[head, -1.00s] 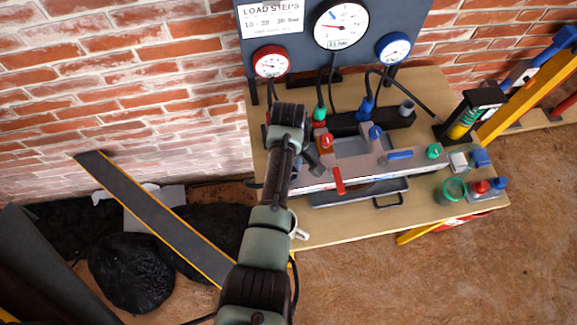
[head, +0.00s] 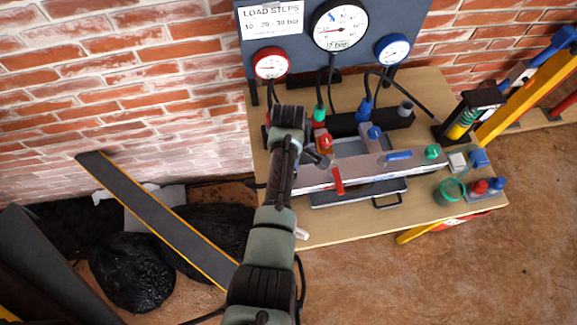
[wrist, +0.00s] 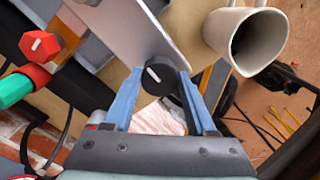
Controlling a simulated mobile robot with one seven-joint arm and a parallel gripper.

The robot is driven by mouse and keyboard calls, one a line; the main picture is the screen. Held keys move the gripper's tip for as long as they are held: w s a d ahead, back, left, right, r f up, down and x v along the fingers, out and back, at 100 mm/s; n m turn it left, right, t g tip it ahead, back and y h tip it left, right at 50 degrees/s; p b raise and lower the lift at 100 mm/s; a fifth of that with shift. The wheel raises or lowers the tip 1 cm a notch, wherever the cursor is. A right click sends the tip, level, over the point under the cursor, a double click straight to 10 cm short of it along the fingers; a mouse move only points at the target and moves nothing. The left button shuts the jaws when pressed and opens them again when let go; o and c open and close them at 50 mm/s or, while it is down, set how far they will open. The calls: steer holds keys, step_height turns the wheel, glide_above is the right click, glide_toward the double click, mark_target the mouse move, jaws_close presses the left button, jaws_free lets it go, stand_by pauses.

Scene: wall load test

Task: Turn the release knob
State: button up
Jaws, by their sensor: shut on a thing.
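The release knob (wrist: 158,75), a black round knob with a white pointer mark, is at the end of a grey panel in the wrist view. My gripper (wrist: 163,82) has its two blue fingers on either side of this knob, shut on it. In the head view my gripper (head: 318,159) is at the left end of the grey pump unit (head: 360,173) on the bench, and the knob is hidden there by my arm. The large pressure gauge (head: 340,24) stands on the board behind, with a readout that looks like 17 bar.
A white mug (wrist: 246,38) is close to my gripper; my arm mostly hides it in the head view. A red lever (head: 338,180), red knob (head: 325,142) and blue knob (head: 374,132) are on the unit. A green cup (head: 449,191) stands at the bench's right.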

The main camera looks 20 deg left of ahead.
steer(key=o, duration=1.4)
steer(key=shift+c, duration=0.2)
steer(key=shift+r, duration=0.1)
step_height(320, 180, up, 13)
steer(key=w+d+r+m+t+y, duration=0.15)
steer(key=w+r+m+t, duration=0.25)
steer(key=w+r+t, duration=0.5)
steer(key=w+d+r+m+t, duration=0.2)
steer(key=r+t, duration=0.1)
steer(key=r, duration=0.8)
steer(key=w+d+r+m+t, duration=0.2)
steer(key=w+r, duration=0.1)
steer(key=r, duration=0.7)
steer(key=s+d+r+m+t, duration=0.2)
steer(key=s+d+r+t, duration=0.15)
steer(key=r, duration=0.55)
steer(key=s+d+r+m+t, duration=0.2)
steer(key=s+r+t, duration=0.15)
steer(key=r, duration=0.55)
steer(key=s+d+r+m+t, duration=0.1)
steer(key=s+r+m+t, duration=0.1)
steer(key=s+r, duration=0.4)
steer(key=s+d+r+m+t+h, duration=0.1)
steer(key=s+d+r+m+t, duration=0.1)
steer(key=s+r+t, duration=0.2)
step_height(320, 180, up, 2)
steer(key=shift+s+d+r, duration=0.15)
steer(key=shift+s+r, duration=0.05)
steer(key=shift+s, duration=1)
